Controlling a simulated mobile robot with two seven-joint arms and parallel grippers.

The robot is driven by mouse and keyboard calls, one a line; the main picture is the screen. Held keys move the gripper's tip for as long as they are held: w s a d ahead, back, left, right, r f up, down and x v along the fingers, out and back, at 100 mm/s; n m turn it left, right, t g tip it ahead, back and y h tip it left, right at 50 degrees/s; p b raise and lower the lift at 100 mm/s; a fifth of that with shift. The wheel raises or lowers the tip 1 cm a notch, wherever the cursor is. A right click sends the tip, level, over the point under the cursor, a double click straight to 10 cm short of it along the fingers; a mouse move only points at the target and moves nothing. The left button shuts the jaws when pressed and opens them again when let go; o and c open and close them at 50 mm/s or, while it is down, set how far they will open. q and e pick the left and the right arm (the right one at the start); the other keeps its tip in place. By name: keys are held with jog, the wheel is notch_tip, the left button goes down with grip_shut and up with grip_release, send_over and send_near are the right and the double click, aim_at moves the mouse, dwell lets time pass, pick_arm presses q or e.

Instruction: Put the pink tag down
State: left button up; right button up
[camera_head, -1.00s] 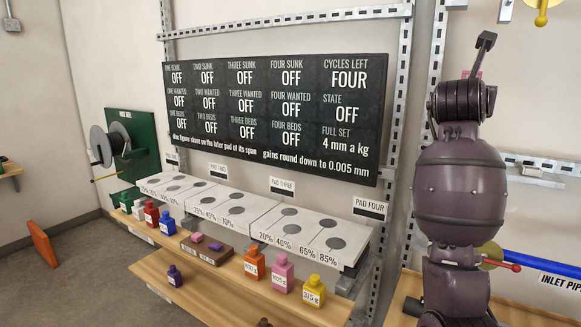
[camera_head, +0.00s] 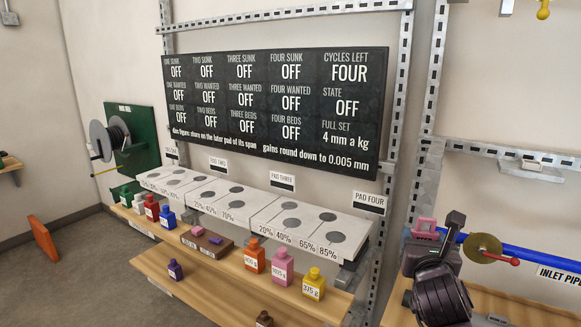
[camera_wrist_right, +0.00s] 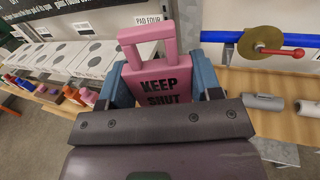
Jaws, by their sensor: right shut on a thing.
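The pink tag (camera_wrist_right: 160,82) is a padlock-shaped piece with a square loop on top and the dark words "KEEP SHUT". My right gripper (camera_wrist_right: 161,95) is shut on it, with one blue-grey finger on each side. In the head view the tag (camera_head: 426,225) shows small above my right gripper (camera_head: 432,238), left of the blue pipe. The tag appears held up near the wooden bench on the right; its height above the bench cannot be told. My left gripper is not in view.
A blue inlet pipe (camera_head: 520,262) with a brass disc (camera_head: 484,248) and red-tipped lever runs along the right wall. White pads (camera_head: 300,225) line the left bench, with coloured weights (camera_head: 283,268) in front. The right wooden bench (camera_wrist_right: 255,90) holds grey cylindrical pieces (camera_wrist_right: 262,101).

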jog(key=s+a+f+n+y, duration=0.3)
jog(key=s+a+f, duration=0.3)
jog(key=s+f, duration=0.5)
jog(key=shift+s+f+t+y, duration=0.2)
jog(key=shift+f+t+y, duration=0.1)
jog(key=shift+f+y, duration=0.35)
jog(key=shift+d, duration=0.15)
